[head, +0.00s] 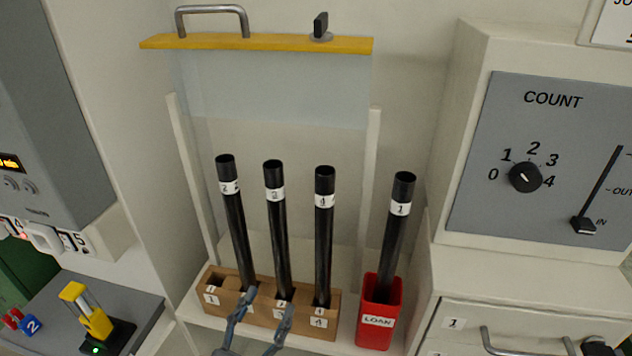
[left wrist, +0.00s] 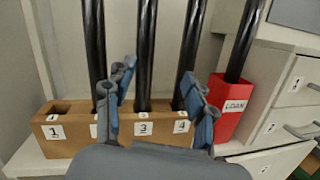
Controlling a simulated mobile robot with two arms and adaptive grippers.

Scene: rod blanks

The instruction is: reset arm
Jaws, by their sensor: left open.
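My left gripper (head: 262,318) is open at the front of a brown wooden block (head: 323,332). Its two fingers also show in the left wrist view (left wrist: 158,95), apart, with the black rod at slot 3 (left wrist: 145,50) seen between them. I cannot tell how deep the fingers reach, but nothing is gripped. The block holds three upright black rods, labelled 2 (head: 237,230), 3 (head: 279,235) and 4 (head: 323,245). Its slot 1 (head: 216,282) is empty. The rod labelled 1 (head: 394,240) leans slightly in a red LOAN holder (head: 371,334). My right gripper is not in view.
A clear panel with a yellow top bar (head: 290,44) and metal handle (head: 212,9) is raised above the rods, between white posts. A COUNT panel (head: 550,125) and drawers (head: 500,315) stand at right. A yellow lever (head: 88,312) and grey cabinet (head: 50,110) are at left.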

